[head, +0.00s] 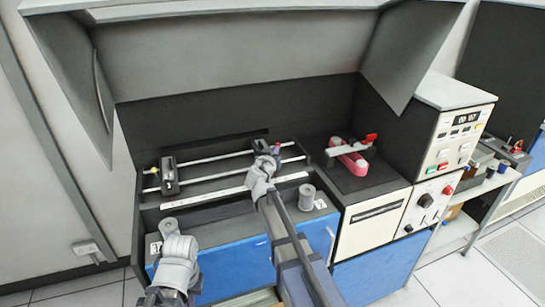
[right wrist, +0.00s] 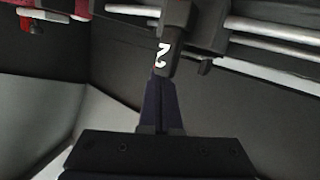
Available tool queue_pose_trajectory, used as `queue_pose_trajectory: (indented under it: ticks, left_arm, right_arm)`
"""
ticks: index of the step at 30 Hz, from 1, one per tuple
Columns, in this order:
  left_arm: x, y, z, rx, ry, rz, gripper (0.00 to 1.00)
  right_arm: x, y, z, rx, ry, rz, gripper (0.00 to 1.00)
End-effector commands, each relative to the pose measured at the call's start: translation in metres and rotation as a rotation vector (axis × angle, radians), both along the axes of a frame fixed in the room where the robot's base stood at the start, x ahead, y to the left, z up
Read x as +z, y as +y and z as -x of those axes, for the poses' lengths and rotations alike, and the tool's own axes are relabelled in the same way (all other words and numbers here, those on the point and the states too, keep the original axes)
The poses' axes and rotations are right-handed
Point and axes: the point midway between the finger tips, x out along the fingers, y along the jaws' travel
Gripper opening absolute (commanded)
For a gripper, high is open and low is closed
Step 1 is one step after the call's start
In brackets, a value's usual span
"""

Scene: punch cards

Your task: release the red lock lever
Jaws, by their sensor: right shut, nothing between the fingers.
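My right gripper (head: 265,165) is shut and empty at the right black carriage (head: 260,147) on the rails. In the right wrist view its fingertips (right wrist: 160,75) are right at a dark part of the carriage marked with a white 2 (right wrist: 163,55). A tiny sliver of red (right wrist: 154,70) shows beside the fingertips; I cannot tell whether it is the lock lever or whether they touch it. A red knob (head: 371,138) sits on a rod above a pink block (head: 350,158) at the right. My left arm is at the lower left; its fingers are not clear.
Metal rails (head: 220,165) run across the machine, with a second black carriage (head: 169,175) at the left. A grey cylinder (head: 306,197) stands on the blue cabinet (head: 245,262). A grey hood (head: 235,70) overhangs the back. A control panel (head: 452,140) stands at the right.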

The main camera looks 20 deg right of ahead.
Motion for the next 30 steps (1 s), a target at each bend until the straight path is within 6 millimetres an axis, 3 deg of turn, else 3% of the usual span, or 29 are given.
queue_pose_trajectory:
  ticks: [17,23,30]
  left_arm:
    - [0.002,0.000,0.000,0.000,0.000,0.000,0.00]
    - [0.024,0.000,0.000,0.000,0.000,0.000,0.00]
    - [0.069,0.000,0.000,-0.001,0.000,0.000,0.00]
  right_arm:
    - [0.001,-0.003,-0.006,0.000,0.008,0.002,0.00]
    - [0.011,-0.004,-0.012,-0.004,0.073,0.001,0.00]
    - [0.025,-0.004,-0.029,-0.003,0.257,0.001,0.00]
